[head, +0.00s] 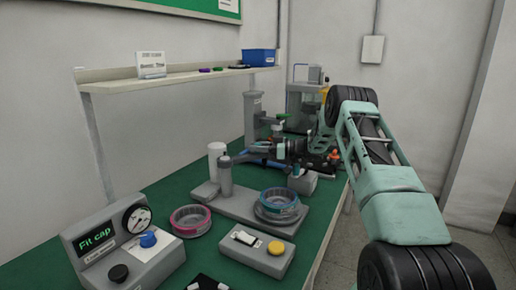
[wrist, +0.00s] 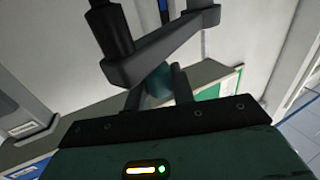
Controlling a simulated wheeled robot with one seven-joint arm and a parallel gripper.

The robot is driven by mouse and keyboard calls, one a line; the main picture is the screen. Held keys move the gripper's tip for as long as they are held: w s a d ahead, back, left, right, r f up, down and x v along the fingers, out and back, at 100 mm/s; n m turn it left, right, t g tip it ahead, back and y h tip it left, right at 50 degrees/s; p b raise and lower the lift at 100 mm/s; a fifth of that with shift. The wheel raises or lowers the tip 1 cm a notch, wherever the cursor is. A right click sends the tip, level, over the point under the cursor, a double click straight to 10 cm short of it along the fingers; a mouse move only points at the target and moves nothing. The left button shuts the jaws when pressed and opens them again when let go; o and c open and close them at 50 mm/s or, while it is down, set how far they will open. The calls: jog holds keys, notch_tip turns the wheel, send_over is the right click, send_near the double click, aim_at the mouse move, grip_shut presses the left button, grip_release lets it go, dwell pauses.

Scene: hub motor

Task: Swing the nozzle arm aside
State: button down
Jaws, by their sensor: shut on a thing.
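A dark grey nozzle arm (wrist: 165,48) crosses the top of the wrist view. A teal piece (wrist: 159,82) on it sits between the two fingers of my gripper (wrist: 157,90), which is shut on it. In the head view my gripper (head: 283,149) is above the bench, behind the hub fixture. A grey post (head: 225,177) stands on the fixture's base plate (head: 232,204), and the arm reaches from its top toward my gripper. My gripper partly hides the arm's far end. A hub with a teal ring (head: 278,200) sits at the plate's right end.
A ring part with a pink rim (head: 190,220) lies left of the plate. A white cylinder (head: 217,158) and a tall grey column (head: 253,120) stand behind.

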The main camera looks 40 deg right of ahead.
jog(key=shift+w+r, duration=0.15)
jog(key=c, duration=1.2)
grip_release()
notch_tip(320, 180, up, 10)
jog(key=shift+f+b, duration=0.1)
jog(key=shift+b, duration=0.45)
